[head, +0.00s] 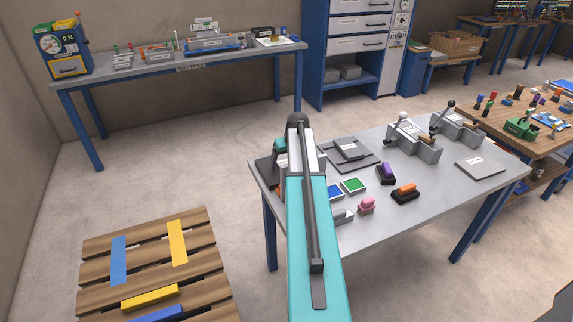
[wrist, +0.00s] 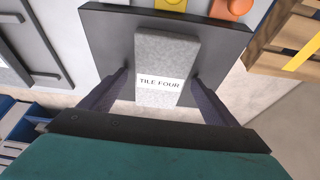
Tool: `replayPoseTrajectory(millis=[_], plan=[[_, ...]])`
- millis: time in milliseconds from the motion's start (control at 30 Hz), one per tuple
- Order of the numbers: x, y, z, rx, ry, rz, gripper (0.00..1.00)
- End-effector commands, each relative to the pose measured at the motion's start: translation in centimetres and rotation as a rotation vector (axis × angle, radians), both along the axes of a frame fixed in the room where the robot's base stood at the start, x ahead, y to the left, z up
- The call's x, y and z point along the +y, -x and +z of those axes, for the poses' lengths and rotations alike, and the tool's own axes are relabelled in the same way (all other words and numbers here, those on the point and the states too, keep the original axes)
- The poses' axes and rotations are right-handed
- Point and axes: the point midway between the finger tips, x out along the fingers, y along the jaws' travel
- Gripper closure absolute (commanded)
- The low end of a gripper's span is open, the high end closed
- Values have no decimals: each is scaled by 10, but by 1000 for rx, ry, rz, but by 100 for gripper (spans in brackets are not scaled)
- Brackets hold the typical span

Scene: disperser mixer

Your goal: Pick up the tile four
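Tile four (wrist: 165,52) is a grey speckled slab with a white "TILE FOUR" label, seen in the wrist view. It stands out from a dark plate or holder (wrist: 108,38). My gripper (wrist: 160,77) is open, with one dark finger on each side of the tile. A small gap shows on the left; the right fingertip is very near the tile's edge, and I cannot tell whether it touches. In the head view my arm hides the tile and most of the gripper, at the grey table's (head: 440,190) left end.
A wooden pallet (head: 200,215) with coloured strips lies on the floor at left.

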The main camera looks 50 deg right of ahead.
Motion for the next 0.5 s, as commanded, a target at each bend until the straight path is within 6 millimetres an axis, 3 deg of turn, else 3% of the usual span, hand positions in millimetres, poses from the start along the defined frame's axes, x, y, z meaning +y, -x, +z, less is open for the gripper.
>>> replayPoseTrajectory(millis=[33, 333, 500], plan=[[0, 0, 0, 0, 0, 0, 27], [0, -1, 1, -2, 1, 0, 76], [0, -1, 1, -2, 1, 0, 76]])
